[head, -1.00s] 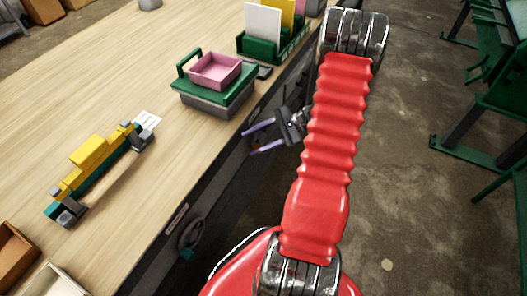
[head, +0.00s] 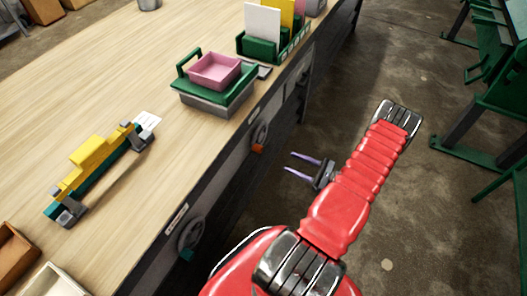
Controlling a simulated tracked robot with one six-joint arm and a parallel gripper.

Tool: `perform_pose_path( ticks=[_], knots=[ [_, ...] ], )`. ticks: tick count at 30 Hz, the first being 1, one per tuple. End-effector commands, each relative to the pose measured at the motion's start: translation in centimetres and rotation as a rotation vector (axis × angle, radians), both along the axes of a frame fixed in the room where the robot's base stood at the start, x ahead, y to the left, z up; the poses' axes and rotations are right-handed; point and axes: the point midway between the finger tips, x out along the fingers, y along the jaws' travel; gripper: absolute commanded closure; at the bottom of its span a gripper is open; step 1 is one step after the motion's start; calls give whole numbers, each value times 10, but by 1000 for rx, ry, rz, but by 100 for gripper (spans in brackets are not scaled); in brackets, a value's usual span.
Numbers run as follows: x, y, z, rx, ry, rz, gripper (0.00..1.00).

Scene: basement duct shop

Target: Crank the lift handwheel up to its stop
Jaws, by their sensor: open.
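Handwheels sit on the dark front face of the bench in the head view. The near one (head: 191,233) is grey with a teal knob (head: 186,255). A farther one (head: 261,134) has an orange knob (head: 258,149). A third round fitting (head: 303,82) shows farther along, too small to make out. I cannot tell from the labels which is the lift handwheel. My gripper (head: 289,162) is open and empty, its two purple fingers pointing left toward the bench front. It is apart from the wheels, to the right of the orange knob.
The wooden bench top (head: 120,70) holds a yellow and teal fixture (head: 95,165), a green stand (head: 232,92) with a pink tray (head: 215,70), and a green card rack (head: 262,45). Green-framed furniture (head: 490,115) stands at right. Concrete floor between is clear.

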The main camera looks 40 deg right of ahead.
Motion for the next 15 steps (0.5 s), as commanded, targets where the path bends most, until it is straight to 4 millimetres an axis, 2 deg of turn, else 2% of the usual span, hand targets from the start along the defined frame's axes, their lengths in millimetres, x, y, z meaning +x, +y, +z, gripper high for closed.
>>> perform_pose_path(
  ticks=[10, 15],
  knots=[
    [0, 0, -1, 1, -1, -3, 55],
    [7, 2, -1, 1, -1, -1, 55]
  ],
)
